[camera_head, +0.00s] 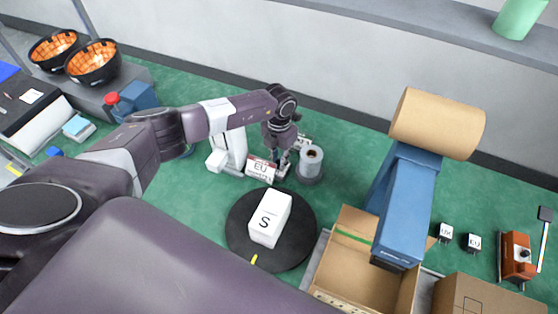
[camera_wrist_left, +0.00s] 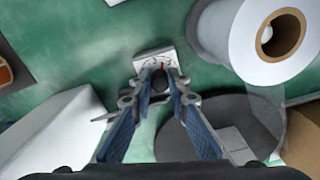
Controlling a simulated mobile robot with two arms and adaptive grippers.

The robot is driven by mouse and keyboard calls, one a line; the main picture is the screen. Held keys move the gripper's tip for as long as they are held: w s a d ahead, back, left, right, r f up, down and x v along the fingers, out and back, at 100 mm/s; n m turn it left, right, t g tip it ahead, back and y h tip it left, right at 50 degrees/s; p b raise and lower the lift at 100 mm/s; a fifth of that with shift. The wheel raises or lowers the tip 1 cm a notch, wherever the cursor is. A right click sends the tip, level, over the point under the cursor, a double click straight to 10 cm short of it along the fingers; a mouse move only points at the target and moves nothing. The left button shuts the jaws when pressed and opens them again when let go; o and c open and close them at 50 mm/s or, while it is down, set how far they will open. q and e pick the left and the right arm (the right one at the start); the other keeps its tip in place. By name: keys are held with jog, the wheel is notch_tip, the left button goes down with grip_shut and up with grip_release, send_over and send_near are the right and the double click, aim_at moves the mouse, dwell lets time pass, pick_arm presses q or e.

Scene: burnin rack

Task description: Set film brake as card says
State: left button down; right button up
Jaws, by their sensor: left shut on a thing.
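The film brake's white dial plate (camera_wrist_left: 145,60) shows in the left wrist view with scale marks and a red pointer line. My left gripper (camera_wrist_left: 158,88) is shut on the dark round knob (camera_wrist_left: 159,78) in front of this plate. In the head view my left gripper (camera_head: 284,168) is low beside the film roll (camera_head: 312,158), which also fills the upper right of the wrist view (camera_wrist_left: 225,38). The card (camera_head: 261,168) reads EU in large letters; its smaller print is too small to read. The dial is mostly hidden in the head view. My right gripper is out of view.
A white box marked S (camera_head: 270,218) stands on a black turntable (camera_head: 240,245). An open carton (camera_head: 340,262) and a blue dispenser (camera_head: 408,205) with a brown roll (camera_head: 437,123) are at right. Small UK (camera_head: 446,232) and EU (camera_head: 474,242) blocks lie beyond.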

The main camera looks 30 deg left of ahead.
pick_arm(q)
jog(key=shift+f+b, duration=0.1)
jog(key=shift+b, duration=0.25)
jog(key=shift+m+b, duration=0.45)
jog(key=shift+m, duration=0.25)
jog(key=c, duration=1.8)
grip_release()
jog(key=shift+c, duration=0.2)
